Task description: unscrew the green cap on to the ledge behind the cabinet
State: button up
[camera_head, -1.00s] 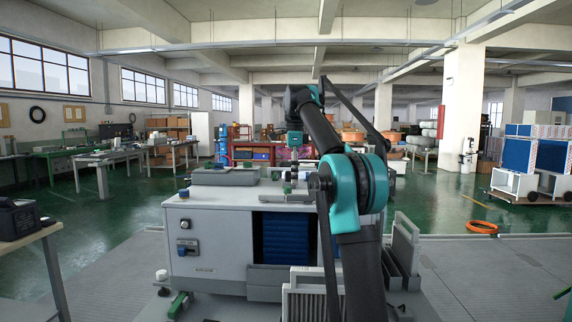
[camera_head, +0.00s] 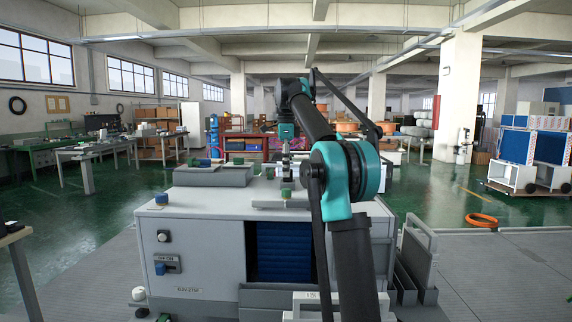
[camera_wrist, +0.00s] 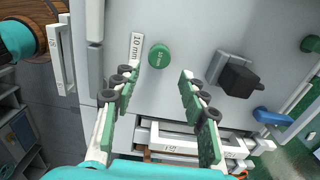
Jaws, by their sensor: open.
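The round green cap (camera_wrist: 159,56) shows in the wrist view on a grey surface, beside a white label (camera_wrist: 135,48) reading "10 mm". My gripper (camera_wrist: 158,76) is open and empty. Its two green-padded fingers point toward the cap, which appears between and just beyond the fingertips, apart from them. In the head view my gripper (camera_head: 286,165) is small and hangs over the top of the grey cabinet (camera_head: 200,235). I cannot clearly pick out this cap there. The ledge behind the cabinet cannot be made out.
The wrist view shows a black block-shaped knob (camera_wrist: 238,78) and a blue handle (camera_wrist: 270,117) right of the fingers. Another green cap (camera_wrist: 310,44) is at the right edge.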

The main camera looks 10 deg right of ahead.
aim_at(286, 189)
jog(key=shift+f, duration=3.65)
jog(key=shift+c, duration=0.2)
jog(key=c, duration=0.7)
jog(key=o, duration=0.7)
